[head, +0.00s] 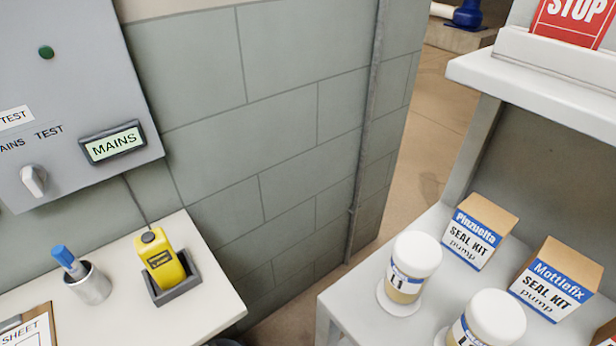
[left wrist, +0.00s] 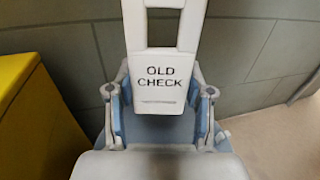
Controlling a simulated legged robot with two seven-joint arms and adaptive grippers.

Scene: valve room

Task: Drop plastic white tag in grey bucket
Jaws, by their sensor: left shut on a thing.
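In the left wrist view, a white plastic tag (left wrist: 163,78) printed "OLD CHECK" stands between the fingers of my left gripper (left wrist: 162,105). The gripper is shut on the lower part of the tag. The tag's upper part is a frame with an opening, cut off by the top edge of the picture. Neither gripper shows in the head view. I cannot make out a grey bucket for certain; only a dark curved rim (head: 224,342) shows at the bottom edge of the head view, beside the left table.
A white table (head: 215,290) at left holds a pen cup (head: 92,287) and a yellow device (head: 160,262) in a cradle. A shelf (head: 350,290) at right holds jars and seal kit boxes. In the left wrist view, a yellow box-like thing (left wrist: 35,120) stands close at left.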

